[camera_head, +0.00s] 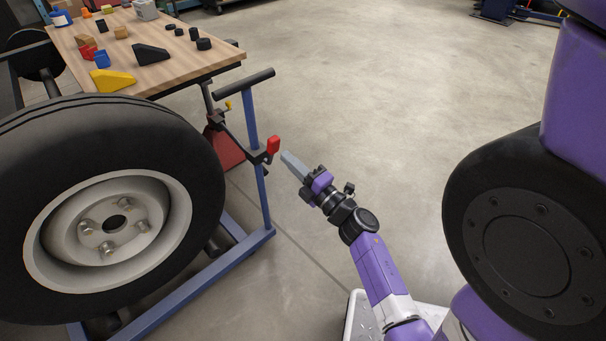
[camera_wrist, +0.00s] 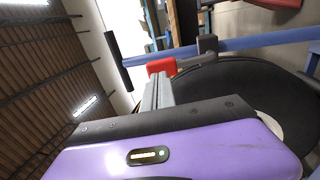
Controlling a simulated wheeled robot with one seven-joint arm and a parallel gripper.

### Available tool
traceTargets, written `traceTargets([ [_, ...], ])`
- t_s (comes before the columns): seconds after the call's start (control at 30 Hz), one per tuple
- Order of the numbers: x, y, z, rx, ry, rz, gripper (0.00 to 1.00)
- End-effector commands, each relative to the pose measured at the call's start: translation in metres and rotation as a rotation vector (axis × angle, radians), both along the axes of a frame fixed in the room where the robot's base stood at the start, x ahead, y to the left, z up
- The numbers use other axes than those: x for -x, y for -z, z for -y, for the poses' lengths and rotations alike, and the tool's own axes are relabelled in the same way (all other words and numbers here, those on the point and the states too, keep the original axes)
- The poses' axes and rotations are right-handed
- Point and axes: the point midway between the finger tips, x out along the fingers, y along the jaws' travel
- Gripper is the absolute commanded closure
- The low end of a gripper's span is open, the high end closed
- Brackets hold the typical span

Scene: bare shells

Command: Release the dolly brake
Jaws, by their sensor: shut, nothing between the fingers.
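The dolly is a blue-framed cart (camera_head: 258,150) with a black push handle (camera_head: 243,82). Its brake appears to be the red-tipped lever (camera_head: 273,145) on a black bracket on the blue upright. My gripper (camera_head: 287,156) is shut and empty, its grey fingers pointing at the red tip, just to its right; a small gap seems to show in the head view. In the wrist view the red tip (camera_wrist: 161,66) sits just beyond my gripper's fingers (camera_wrist: 158,85). Whether they touch cannot be told there. The dolly's wheels are mostly hidden.
A large tyre with a pale rim (camera_head: 110,190) stands at the left beside the dolly. A wooden-topped table (camera_head: 180,65) behind it holds wedges, blocks and small parts. A red stand (camera_head: 224,145) is behind the upright. The concrete floor (camera_head: 390,90) is clear in the middle.

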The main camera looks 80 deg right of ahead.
Motion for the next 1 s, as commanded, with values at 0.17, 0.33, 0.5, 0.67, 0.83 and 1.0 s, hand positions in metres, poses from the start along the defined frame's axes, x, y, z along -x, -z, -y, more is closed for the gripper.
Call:
traceTargets([
  [0.17, -0.015, -0.004, 0.010, 0.000, 0.001, 0.001, 1.00],
  [0.33, -0.020, -0.005, 0.013, -0.001, 0.001, 0.001, 1.00],
  [0.5, -0.020, -0.005, 0.013, -0.001, 0.001, 0.001, 1.00],
  [0.67, -0.020, -0.006, 0.013, -0.002, 0.001, -0.001, 1.00],
  [0.83, -0.023, -0.014, 0.014, -0.016, -0.001, -0.021, 1.00],
  [1.0, -0.026, -0.020, 0.016, -0.037, 0.000, -0.057, 1.00],
])
